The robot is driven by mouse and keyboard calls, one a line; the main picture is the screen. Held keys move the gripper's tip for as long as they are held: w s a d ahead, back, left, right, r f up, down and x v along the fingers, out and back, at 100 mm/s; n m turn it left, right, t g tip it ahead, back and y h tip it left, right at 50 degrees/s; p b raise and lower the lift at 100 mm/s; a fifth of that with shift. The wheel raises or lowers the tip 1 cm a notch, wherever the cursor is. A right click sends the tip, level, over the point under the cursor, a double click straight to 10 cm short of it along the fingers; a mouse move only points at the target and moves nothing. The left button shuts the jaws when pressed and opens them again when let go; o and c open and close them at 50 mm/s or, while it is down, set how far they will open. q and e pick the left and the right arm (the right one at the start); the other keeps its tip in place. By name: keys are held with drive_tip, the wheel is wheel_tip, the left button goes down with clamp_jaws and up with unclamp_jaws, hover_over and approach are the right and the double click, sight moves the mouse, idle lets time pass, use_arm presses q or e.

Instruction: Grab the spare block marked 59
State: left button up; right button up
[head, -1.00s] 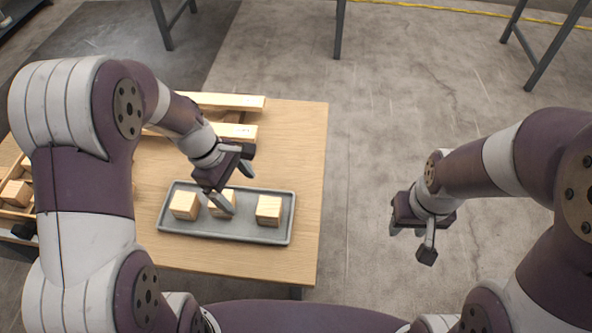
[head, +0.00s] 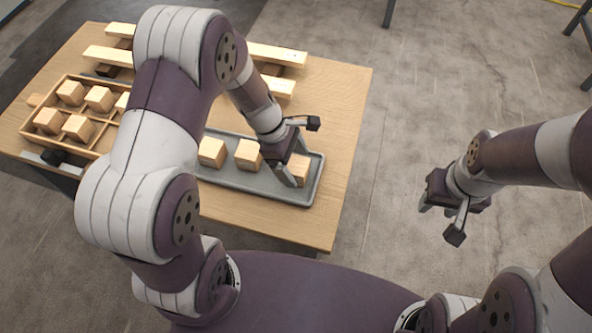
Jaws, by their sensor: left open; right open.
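A grey tray (head: 262,187) on the wooden table holds three plain wooden blocks in a row: a left block (head: 212,152), a middle block (head: 248,154) and a right block (head: 300,169). No number can be read on any of them, so I cannot tell which is 59. My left gripper (head: 291,174) is open and points down at the right block, covering part of it. Whether its fingers touch or straddle that block is unclear. My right gripper (head: 440,219) is open and empty, off the table's right side over the floor.
A divided wooden crate (head: 88,145) with several similar blocks stands at the table's left, partly behind my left arm. Wooden slats (head: 275,54) of a pallet lie at the back. The table's right strip (head: 345,120) is bare. Grey table legs (head: 389,12) stand on the floor beyond.

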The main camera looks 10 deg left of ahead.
use_arm(q)
drive_tip(key=shift+d+f, duration=0.25)
drive_tip(key=shift+f, duration=0.4)
drive_tip(key=shift+r, duration=0.1)
drive_tip(key=c, duration=1.1)
